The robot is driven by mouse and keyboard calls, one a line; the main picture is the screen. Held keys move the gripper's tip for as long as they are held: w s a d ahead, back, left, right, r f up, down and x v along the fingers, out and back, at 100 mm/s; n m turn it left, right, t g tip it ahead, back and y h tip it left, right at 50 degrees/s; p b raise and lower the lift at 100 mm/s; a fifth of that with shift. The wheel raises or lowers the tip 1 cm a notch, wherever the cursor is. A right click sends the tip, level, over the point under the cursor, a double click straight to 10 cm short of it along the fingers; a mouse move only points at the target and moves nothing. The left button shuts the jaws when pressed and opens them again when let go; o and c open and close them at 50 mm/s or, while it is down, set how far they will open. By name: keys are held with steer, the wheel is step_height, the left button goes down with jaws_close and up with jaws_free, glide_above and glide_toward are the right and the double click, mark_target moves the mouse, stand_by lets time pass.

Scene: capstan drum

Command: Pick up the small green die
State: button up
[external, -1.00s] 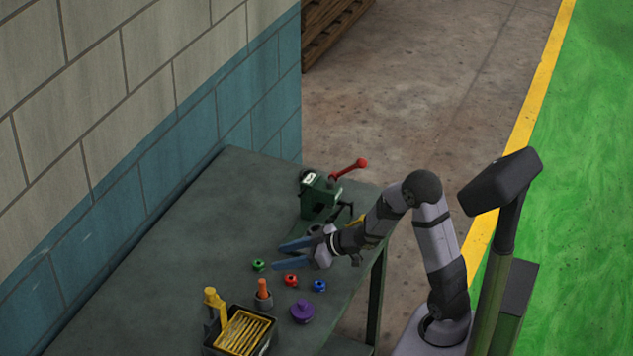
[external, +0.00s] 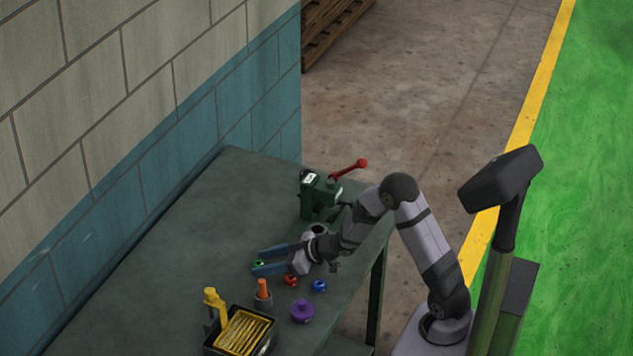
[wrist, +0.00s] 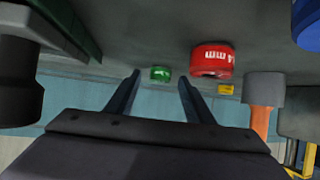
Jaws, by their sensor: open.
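The small green die (external: 258,263) sits on the workbench, and in the external view it shows between the tips of my gripper. In the wrist view the green die (wrist: 161,73) appears between and just beyond the two fingers, nearer the left one. My gripper (external: 262,261) is open and empty, with its blue fingers low over the bench and pointing left. The fingers also show in the wrist view (wrist: 160,80), spread apart. I cannot tell whether either finger touches the die.
A green press (external: 319,197) stands behind. The bench's left side is clear.

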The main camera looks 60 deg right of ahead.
steer(key=shift+w+f, duration=0.2)
steer(key=shift+w, duration=0.05)
steer(key=shift+r, duration=0.1)
jaws_close()
